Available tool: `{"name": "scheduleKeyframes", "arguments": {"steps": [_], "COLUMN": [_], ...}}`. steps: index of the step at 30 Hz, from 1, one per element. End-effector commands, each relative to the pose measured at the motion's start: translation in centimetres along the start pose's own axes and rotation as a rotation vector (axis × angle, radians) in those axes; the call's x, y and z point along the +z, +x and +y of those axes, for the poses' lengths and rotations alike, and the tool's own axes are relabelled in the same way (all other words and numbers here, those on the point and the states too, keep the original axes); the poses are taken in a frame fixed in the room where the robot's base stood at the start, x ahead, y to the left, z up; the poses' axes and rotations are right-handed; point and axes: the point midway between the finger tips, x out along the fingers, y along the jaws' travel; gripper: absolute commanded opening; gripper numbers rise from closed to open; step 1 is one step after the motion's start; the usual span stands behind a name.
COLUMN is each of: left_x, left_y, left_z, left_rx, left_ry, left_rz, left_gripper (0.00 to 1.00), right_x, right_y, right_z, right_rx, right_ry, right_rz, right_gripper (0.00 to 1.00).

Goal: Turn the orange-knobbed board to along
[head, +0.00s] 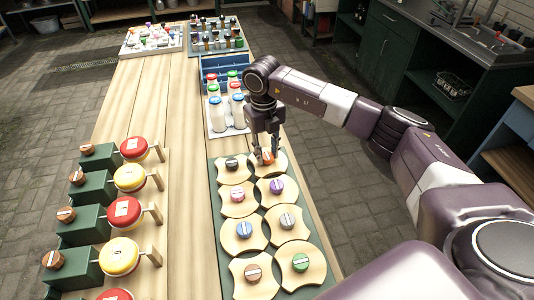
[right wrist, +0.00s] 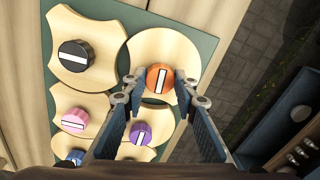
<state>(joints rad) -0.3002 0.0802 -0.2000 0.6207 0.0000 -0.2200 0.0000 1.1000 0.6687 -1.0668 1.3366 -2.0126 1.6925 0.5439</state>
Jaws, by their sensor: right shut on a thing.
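The orange knob (head: 268,158) sits on a pale wooden board (head: 281,164) at the far right of the green panel (head: 218,210). My right gripper (head: 265,152) reaches down from above and is shut on the orange knob, partly hiding it in the head view. In the right wrist view, the fingers (right wrist: 157,84) stand on both sides of the orange knob (right wrist: 159,78). Its white stripe runs nearly up and down there, slightly tilted. The board (right wrist: 165,45) looks rounded at its top, with its lower part hidden by the fingers. My left gripper is in no view.
Boards with black (head: 232,164), purple (head: 276,187), pink (head: 237,194) and other knobs surround it closely. White-bodied bottles (head: 218,118) stand just behind the panel. Green blocks with red and yellow discs (head: 122,212) line the left. Bare wood lies between.

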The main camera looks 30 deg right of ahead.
Motion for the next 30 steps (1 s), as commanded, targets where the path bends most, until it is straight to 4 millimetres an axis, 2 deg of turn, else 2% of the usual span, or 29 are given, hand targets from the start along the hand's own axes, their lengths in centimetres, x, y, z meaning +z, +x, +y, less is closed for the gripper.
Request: {"name": "scheduleKeyframes", "arguments": {"steps": [9,24,25,30], "left_x": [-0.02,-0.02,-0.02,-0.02], "left_y": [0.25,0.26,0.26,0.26], "left_z": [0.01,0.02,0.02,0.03], "left_rx": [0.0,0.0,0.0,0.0], "left_ry": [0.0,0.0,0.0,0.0], "left_rz": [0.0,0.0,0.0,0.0], "left_gripper": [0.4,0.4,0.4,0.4], "right_x": [0.14,0.14,0.15,0.1], "right_y": [-0.14,-0.17,-0.17,-0.11], "right_z": [-0.08,-0.09,-0.09,-0.06], "right_rx": [0.0,0.0,0.0,0.0], "right_ry": [0.104,0.122,0.121,0.12], "right_rz": [0.001,0.002,0.002,0.003], "right_gripper": [0.02,0.02,0.29,0.44]}}
